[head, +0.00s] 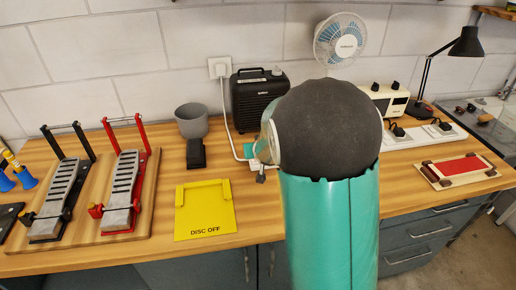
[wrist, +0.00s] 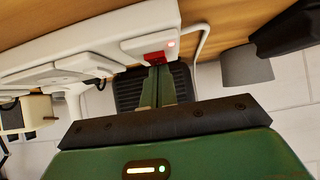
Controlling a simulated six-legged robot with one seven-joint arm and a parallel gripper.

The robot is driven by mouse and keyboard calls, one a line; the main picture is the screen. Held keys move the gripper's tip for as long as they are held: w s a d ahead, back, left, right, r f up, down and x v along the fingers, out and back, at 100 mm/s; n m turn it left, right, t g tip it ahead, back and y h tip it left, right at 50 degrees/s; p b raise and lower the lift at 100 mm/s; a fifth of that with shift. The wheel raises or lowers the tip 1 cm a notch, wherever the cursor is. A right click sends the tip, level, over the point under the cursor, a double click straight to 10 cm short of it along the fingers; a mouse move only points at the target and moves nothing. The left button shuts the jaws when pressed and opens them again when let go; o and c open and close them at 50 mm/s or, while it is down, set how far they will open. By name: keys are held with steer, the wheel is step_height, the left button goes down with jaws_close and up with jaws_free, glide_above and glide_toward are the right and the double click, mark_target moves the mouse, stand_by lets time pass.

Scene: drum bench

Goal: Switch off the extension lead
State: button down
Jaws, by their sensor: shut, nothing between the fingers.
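In the wrist view the lead (wrist: 95,45) runs across the upper left. At its end is a red switch (wrist: 154,56) with a small lit red light beside it. My gripper (wrist: 156,70) is shut and empty, its fingertips at or just short of the red switch; I cannot tell whether they touch. In the head view my arm hides most of the gripper.
A black heater (head: 257,97), a grey pot (head: 191,120) and a white cable from the wall socket (head: 220,67) stand near the lead. A fan (head: 341,40) and desk lamp (head: 466,43) are behind. The yellow plate (head: 205,210) and drum pedals (head: 125,180) lie left.

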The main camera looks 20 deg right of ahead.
steer(key=shift+w+f, duration=0.1)
steer(key=shift+w+d+r, duration=0.2)
steer(key=shift+w+r, duration=0.05)
steer(key=shift+w, duration=0.45)
steer(key=shift+a+r, duration=0.1)
steer(key=shift+r, duration=0.35)
steer(key=r, duration=0.3)
steer(key=shift+w, duration=0.2)
steer(key=s+a+r, duration=0.1)
steer(key=s+r, duration=0.5)
steer(key=r, duration=0.2)
steer(key=shift+s, duration=0.1)
